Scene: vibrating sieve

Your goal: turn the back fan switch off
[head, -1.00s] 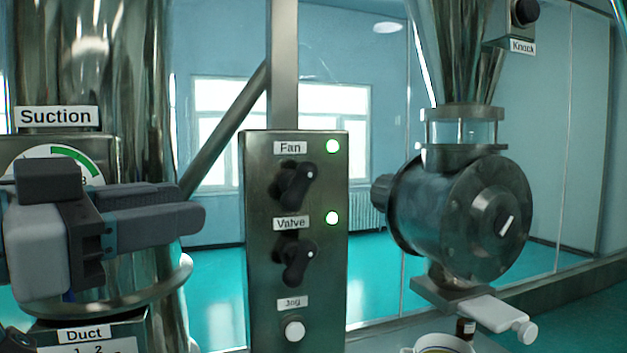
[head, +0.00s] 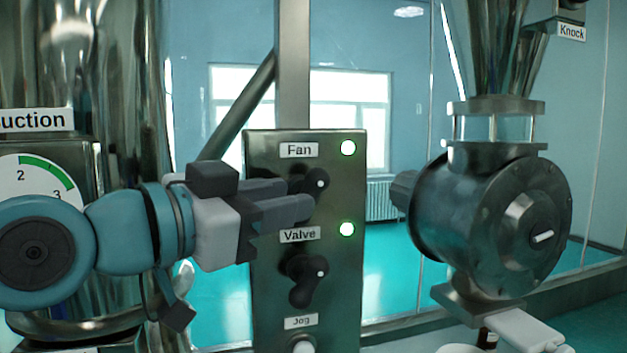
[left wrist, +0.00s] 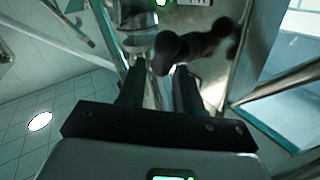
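The black Fan switch (head: 319,181) is at the top of a grey control panel (head: 345,270), under the label "Fan". The green lamp (head: 348,148) beside the label is lit. My left gripper (head: 308,204) comes in from the left, and its fingertips are at the lower left of the Fan switch, partly hiding it. In the left wrist view the two fingers (left wrist: 158,78) are apart, with a black knob (left wrist: 190,46) just beyond their tips. I cannot tell whether they touch it. My right gripper is not in view.
The black Valve switch (head: 305,280) sits below, with its own lit green lamp (head: 347,229). A white Jog button (head: 303,346) is at the bottom. A steel valve housing (head: 480,225) stands right of the panel, and a large steel cylinder (head: 120,60) stands at the left.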

